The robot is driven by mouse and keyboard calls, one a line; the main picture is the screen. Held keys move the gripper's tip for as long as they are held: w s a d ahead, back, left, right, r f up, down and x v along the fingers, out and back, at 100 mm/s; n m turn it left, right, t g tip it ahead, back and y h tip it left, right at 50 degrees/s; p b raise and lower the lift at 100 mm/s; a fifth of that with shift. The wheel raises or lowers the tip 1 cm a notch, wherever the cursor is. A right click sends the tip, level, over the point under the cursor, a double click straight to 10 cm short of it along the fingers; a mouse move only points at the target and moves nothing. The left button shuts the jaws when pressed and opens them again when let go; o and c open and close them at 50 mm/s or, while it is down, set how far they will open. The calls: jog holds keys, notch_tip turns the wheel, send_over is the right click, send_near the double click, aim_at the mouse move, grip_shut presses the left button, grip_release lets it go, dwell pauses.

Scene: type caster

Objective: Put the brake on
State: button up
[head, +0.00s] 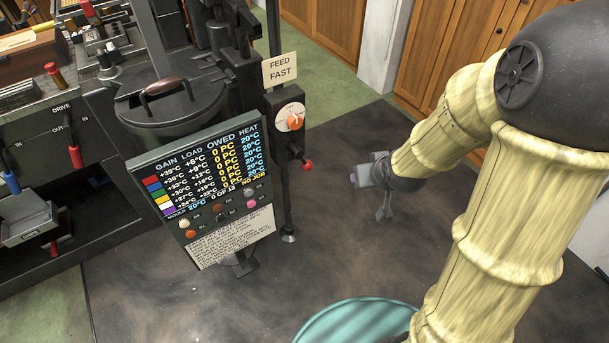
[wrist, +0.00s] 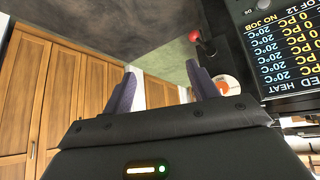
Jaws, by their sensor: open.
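No part in view carries a readable brake label. A post right of the display board (head: 205,180) carries a dial with an orange knob (head: 295,121) and, below it, a short lever with a red ball end (head: 307,165). A red-handled lever (head: 74,156) hangs beside the DRIVE lettering on the machine at left. My gripper (head: 374,196) is open and empty, right of the post and apart from it. In the wrist view its two fingers (wrist: 163,90) stand apart, with the red ball (wrist: 194,36) and dial (wrist: 229,88) beyond the right finger.
A lidded pot (head: 170,105) with a brown handle stands behind the board. A FEED FAST sign (head: 281,69) sits above the dial. A teal round object (head: 350,320) is at the bottom. Wooden cabinets (head: 325,35) line the back. Dark floor (head: 340,230) between post and arm is clear.

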jog(key=w+a+f+t+y+b, duration=0.2)
jog(key=w+a+f+t+b, duration=0.1)
jog(key=f+b, duration=0.5)
jog(key=w+a+f+t+y+b, duration=0.2)
jog(key=w+a+f+t+b, duration=0.1)
jog(key=f+b, duration=0.6)
jog(key=w+a+f+t+y+b, duration=0.2)
jog(key=f+b, duration=0.6)
jog(key=b, duration=0.5)
jog(key=shift+w+a+f+n+t+y, duration=0.45)
jog(key=shift+w+a, duration=0.2)
jog(key=shift+w, duration=0.55)
jog(key=shift+r, duration=0.2)
